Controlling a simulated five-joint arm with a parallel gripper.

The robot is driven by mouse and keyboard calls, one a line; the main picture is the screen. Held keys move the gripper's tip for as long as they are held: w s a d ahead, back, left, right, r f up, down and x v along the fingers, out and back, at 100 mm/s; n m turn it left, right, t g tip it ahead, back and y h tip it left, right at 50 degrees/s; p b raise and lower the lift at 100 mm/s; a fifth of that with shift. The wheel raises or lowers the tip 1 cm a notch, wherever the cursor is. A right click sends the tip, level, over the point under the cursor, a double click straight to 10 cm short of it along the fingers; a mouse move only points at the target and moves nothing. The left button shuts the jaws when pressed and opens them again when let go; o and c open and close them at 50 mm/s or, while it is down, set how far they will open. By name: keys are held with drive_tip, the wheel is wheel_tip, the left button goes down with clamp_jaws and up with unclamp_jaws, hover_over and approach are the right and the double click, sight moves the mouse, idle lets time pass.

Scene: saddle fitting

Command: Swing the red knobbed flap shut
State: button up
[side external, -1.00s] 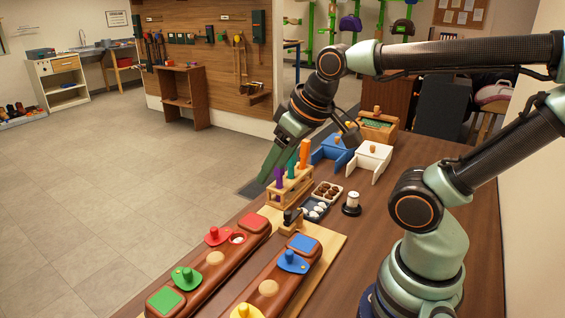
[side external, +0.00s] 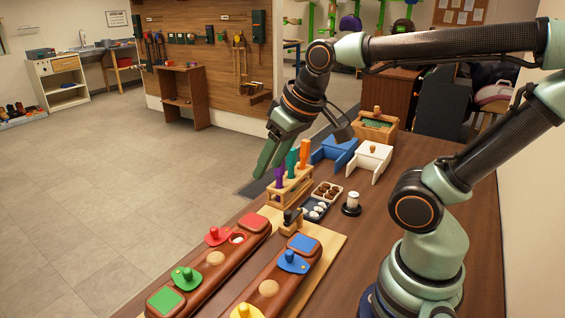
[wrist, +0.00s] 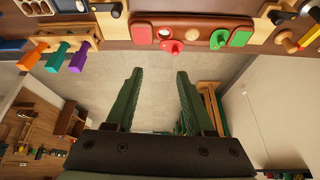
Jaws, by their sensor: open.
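The red knobbed flap (side external: 217,236) sits swung out to the left side of the long brown leather-like piece, beside a round pale opening (side external: 237,238). The red square pad (side external: 251,222) is just beyond that opening. In the wrist view the red flap (wrist: 172,47) is near the top, past my fingertips. My gripper (side external: 262,174) is open and empty, in the air up and to the right of the flap in the side view. Its two fingers also show apart in the wrist view (wrist: 159,72). It touches nothing that I can see.
A green knobbed flap (side external: 186,278) is on the same piece. Blue (side external: 293,262) and yellow (side external: 246,311) flaps are on a parallel piece. A wooden rack (side external: 289,188) with purple, green and orange handles stands close by my gripper. Open floor lies left.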

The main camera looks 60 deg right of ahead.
drive_tip(key=w+a+m+g, duration=0.2)
drive_tip(key=w+m, duration=0.3)
drive_tip(key=w, duration=0.1)
drive_tip(key=m+g, duration=0.3)
drive_tip(key=m, duration=0.3)
approach(214, 228)
wheel_tip(214, 228, down, 9)
drive_tip(key=shift+w+r, duration=0.1)
clamp_jaws()
